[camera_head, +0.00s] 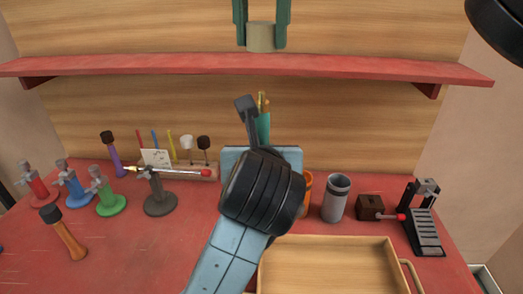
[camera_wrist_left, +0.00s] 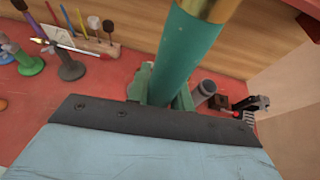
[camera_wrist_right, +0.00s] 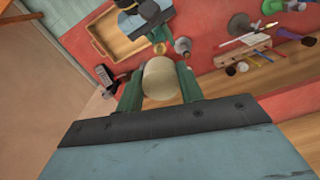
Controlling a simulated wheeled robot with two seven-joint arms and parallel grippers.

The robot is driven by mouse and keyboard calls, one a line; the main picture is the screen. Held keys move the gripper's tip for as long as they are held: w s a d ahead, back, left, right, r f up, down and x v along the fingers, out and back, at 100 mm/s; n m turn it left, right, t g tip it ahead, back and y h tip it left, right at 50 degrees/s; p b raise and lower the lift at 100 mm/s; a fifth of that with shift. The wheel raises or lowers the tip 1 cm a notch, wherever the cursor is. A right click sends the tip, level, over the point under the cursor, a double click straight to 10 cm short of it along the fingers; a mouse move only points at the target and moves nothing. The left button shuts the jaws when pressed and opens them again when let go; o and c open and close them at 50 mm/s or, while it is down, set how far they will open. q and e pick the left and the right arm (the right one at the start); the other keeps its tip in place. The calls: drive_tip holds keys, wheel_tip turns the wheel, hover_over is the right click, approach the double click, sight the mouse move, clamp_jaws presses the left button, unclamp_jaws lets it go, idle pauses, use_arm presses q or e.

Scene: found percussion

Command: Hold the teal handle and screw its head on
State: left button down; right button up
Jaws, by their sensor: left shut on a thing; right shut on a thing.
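My right gripper (camera_head: 262,42) is shut on a beige, rounded head (camera_head: 260,34), high up in front of the shelf. The head also shows between the green fingers in the right wrist view (camera_wrist_right: 160,80). My left gripper (camera_wrist_left: 161,92) is shut on the teal handle (camera_wrist_left: 180,55), which stands roughly upright. In the head view the handle (camera_head: 263,127) shows above my left wrist, with its brass tip (camera_head: 262,102) pointing up. The head is above the brass tip, roughly in line with it, with a clear gap between. My left wrist hides the left fingers in the head view.
A red shelf (camera_head: 180,65) crosses the back wall. A wooden tray (camera_head: 330,240) lies at the front right. A grey cup (camera_head: 336,198), a brown block (camera_head: 370,207) and a black pedal (camera_head: 425,230) stand right. Coloured stands, including a green one (camera_head: 110,203), stand left.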

sight(261, 92)
drive_tip(key=shift+w+f, duration=0.1)
drive_tip(key=shift+f, duration=1.95)
drive_tip(key=shift+s, duration=0.2)
drive_tip(key=shift+f, duration=0.9)
